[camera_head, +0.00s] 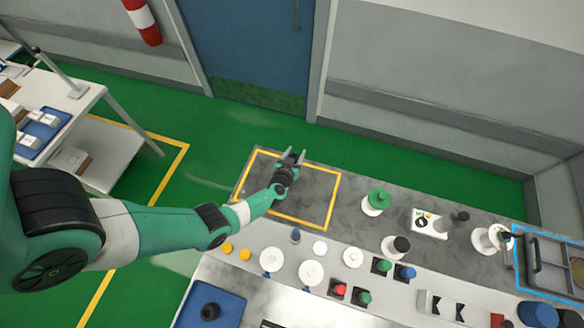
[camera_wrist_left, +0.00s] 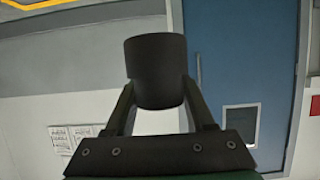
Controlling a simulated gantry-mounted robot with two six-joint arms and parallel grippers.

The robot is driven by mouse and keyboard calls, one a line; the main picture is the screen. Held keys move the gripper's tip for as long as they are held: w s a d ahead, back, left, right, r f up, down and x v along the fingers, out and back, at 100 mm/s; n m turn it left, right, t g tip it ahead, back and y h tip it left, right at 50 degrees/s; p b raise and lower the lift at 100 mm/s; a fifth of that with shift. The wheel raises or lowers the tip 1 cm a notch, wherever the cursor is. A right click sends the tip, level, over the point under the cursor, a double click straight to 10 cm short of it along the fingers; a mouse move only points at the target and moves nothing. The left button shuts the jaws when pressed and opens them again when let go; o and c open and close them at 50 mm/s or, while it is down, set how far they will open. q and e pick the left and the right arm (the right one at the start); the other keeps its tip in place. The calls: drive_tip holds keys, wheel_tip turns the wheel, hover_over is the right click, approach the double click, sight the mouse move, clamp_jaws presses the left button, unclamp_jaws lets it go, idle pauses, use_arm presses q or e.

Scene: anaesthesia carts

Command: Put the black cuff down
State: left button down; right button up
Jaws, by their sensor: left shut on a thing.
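The black cuff (camera_wrist_left: 157,70) is a short dark cylinder in the left wrist view, held between the two fingers of my left gripper (camera_wrist_left: 158,105). In the head view my left gripper (camera_head: 293,157) is over the far part of a yellow-outlined area (camera_head: 318,188) on the grey worktop. The cuff is hard to tell from the dark gripper there. I cannot tell its height above the worktop. My right gripper is not in view.
A green-topped white spool (camera_head: 375,202) stands right of the outlined area. White discs (camera_head: 311,272), yellow caps (camera_head: 228,248) and coloured buttons line the near side. A blue tray (camera_head: 228,302) holds a dark ring (camera_head: 210,311). The outlined area looks bare.

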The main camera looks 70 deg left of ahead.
use_arm(q)
drive_tip(key=shift+f+b, duration=2.45)
drive_tip(key=shift+f, duration=1.55)
drive_tip(key=shift+c, duration=1.3)
unclamp_jaws()
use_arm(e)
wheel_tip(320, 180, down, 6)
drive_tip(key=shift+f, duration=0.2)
use_arm(q)
drive_tip(key=shift+r+p, duration=0.35)
drive_tip(key=shift+p, duration=0.05)
drive_tip(key=p+v, duration=0.3)
drive_tip(key=v, duration=0.4)
drive_tip(key=shift+p, duration=0.3)
drive_tip(key=shift+s+d, duration=0.2)
drive_tip(key=shift+s, duration=0.05)
drive_tip(key=shift+f, duration=0.1)
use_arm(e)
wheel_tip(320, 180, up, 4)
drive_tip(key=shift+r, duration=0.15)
